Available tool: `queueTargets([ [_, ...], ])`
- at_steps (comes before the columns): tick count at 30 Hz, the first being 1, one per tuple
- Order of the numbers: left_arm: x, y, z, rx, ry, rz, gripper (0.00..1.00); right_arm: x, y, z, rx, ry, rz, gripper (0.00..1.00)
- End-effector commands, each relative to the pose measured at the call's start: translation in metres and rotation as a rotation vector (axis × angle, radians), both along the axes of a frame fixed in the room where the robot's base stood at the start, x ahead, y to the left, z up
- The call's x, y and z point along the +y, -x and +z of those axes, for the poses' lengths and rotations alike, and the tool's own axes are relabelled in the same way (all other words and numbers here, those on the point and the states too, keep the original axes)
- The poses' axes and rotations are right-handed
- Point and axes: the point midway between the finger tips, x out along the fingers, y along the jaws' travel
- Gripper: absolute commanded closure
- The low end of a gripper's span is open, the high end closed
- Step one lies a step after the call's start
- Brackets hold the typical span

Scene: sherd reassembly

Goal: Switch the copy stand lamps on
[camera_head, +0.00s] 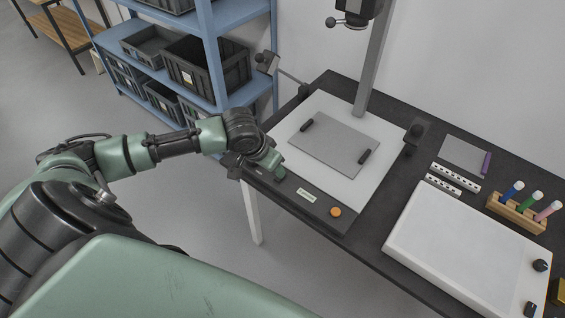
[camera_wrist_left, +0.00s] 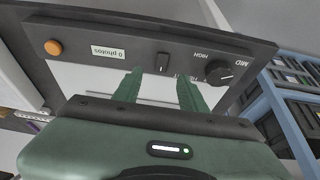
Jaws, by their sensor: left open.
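The copy stand (camera_head: 352,187) has a dark front panel with an orange button (camera_head: 335,211), which also shows in the left wrist view (camera_wrist_left: 53,47). That view also shows a "0 photos" display (camera_wrist_left: 108,53), a small black rocker switch (camera_wrist_left: 163,62) and a black knob (camera_wrist_left: 219,73) with MID and HIGH marks. One lamp (camera_head: 267,62) is at the back left and another (camera_head: 416,131) at the right; no glow shows on either. My left gripper (camera_wrist_left: 160,77) is open, its green fingers either side of the switch in the picture; contact is unclear. My right gripper is out of view.
A grey board (camera_head: 333,143) with two black bars lies on the stand's white base. A white light box (camera_head: 460,252), a wooden rack (camera_head: 516,212) of pens and scale bars (camera_head: 455,177) lie to the right. A blue shelf (camera_head: 209,45) with bins stands behind.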

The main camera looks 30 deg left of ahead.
Motion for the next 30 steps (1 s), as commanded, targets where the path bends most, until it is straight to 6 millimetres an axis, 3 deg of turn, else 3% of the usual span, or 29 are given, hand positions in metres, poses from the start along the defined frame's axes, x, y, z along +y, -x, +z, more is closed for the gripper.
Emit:
queueTargets([
  [4,0.005,-0.004,-0.004,0.004,0.002,0.015,0.58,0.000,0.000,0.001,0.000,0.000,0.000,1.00],
  [18,0.002,-0.028,-0.064,0.003,0.000,0.013,0.58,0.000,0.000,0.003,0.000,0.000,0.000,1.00],
  [28,0.002,-0.030,-0.068,0.002,-0.001,0.011,0.58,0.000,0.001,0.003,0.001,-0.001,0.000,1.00],
  [30,0.002,-0.030,-0.068,0.002,-0.001,0.011,0.75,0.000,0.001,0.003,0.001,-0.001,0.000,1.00],
])
